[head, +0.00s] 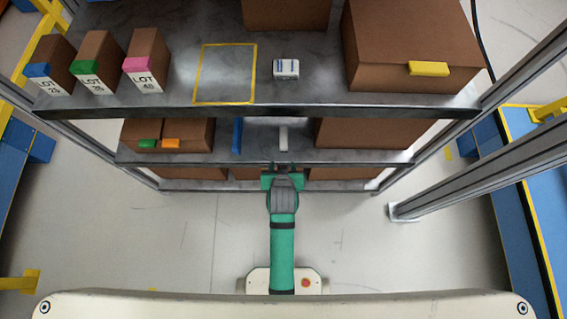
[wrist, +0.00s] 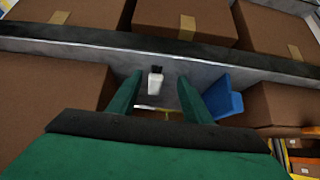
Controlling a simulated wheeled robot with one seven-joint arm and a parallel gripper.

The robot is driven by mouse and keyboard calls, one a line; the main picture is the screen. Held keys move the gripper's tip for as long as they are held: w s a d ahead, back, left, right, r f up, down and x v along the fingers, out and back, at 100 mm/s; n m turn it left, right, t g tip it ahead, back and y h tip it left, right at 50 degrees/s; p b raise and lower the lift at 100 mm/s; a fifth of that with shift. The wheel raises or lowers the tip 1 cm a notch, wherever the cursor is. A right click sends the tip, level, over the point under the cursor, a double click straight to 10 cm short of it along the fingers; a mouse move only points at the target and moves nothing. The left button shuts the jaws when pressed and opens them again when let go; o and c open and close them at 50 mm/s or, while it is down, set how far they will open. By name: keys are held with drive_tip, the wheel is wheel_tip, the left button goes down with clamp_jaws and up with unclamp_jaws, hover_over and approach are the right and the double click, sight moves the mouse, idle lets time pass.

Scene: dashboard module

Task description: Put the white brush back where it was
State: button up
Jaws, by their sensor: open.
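The white brush (head: 283,139) is on the middle shelf (head: 255,156), between a blue item and a brown box. In the wrist view the white brush (wrist: 155,83) shows a white body with a dark end and lies ahead, between the two green fingers. My gripper (head: 282,167) is at the front edge of the middle shelf, in line with the brush. In the wrist view my gripper (wrist: 158,98) is open, with its fingers apart and nothing held. I cannot tell whether the fingers reach around the brush.
A blue item (head: 237,136) stands beside the brush; brown boxes (head: 360,133) flank the bay. The top shelf overhangs it and has an empty yellow-outlined square (head: 225,75), a small white-and-blue item (head: 286,69), labelled boxes (head: 146,62) and a large box (head: 405,45).

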drive_tip(key=s+r+t, duration=0.3)
drive_tip(key=s+r, duration=0.1)
drive_tip(key=s, duration=0.8)
drive_tip(key=s+r+t, duration=0.4)
drive_tip(key=s+r, duration=0.7)
drive_tip(key=r, duration=0.3)
drive_tip(key=shift+s+d+r, duration=0.2)
drive_tip(key=shift+s+r, duration=0.1)
drive_tip(key=shift+r, duration=0.05)
drive_tip(key=c, duration=0.4)
